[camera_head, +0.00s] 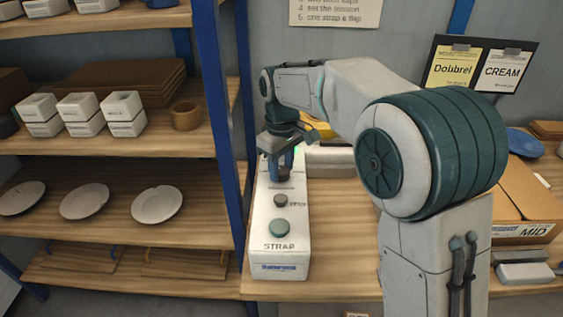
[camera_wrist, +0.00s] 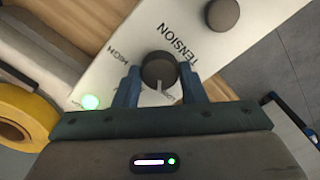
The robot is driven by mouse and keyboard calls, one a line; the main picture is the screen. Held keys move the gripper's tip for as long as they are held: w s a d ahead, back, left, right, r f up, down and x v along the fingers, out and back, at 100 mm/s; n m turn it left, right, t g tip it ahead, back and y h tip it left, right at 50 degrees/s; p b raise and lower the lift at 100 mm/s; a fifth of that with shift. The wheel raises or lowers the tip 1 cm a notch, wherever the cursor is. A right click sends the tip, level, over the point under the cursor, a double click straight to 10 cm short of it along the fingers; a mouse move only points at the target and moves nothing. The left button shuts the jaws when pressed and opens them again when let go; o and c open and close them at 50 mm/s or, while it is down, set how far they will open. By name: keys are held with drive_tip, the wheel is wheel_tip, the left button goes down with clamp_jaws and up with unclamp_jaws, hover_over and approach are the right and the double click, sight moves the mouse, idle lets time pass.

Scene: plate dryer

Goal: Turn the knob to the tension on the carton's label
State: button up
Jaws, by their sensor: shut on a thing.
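A white control box (camera_head: 262,240) stands on the bench. Its dark round tension knob (camera_wrist: 158,67) shows in the wrist view beside the words "TENSION" and "HIGH". My gripper (camera_wrist: 158,88) is shut on this knob, one blue finger on each side. A pale pointer mark on the knob points toward my palm; the lettering there is partly hidden, so I cannot tell its setting. In the head view, my gripper (camera_head: 283,170) hides the knob.
A second dark knob (camera_head: 281,200) and a green button (camera_head: 279,227) marked "STRAP" sit nearer the front. A green light (camera_wrist: 90,102) glows on the box. A yellow roll (camera_wrist: 25,115) lies beside it. A blue shelf post (camera_head: 220,150) stands close left.

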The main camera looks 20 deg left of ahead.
sight(281, 170)
drive_tip(key=m+p, duration=0.1)
drive_tip(key=m, duration=0.3)
drive_tip(key=shift+r, duration=0.1)
drive_tip(key=shift+m+p, duration=0.55)
drive_tip(key=shift+m, duration=1.65)
drive_tip(key=o, duration=1)
wheel_tip(281, 170, up, 14)
drive_tip(key=shift+f, duration=0.2)
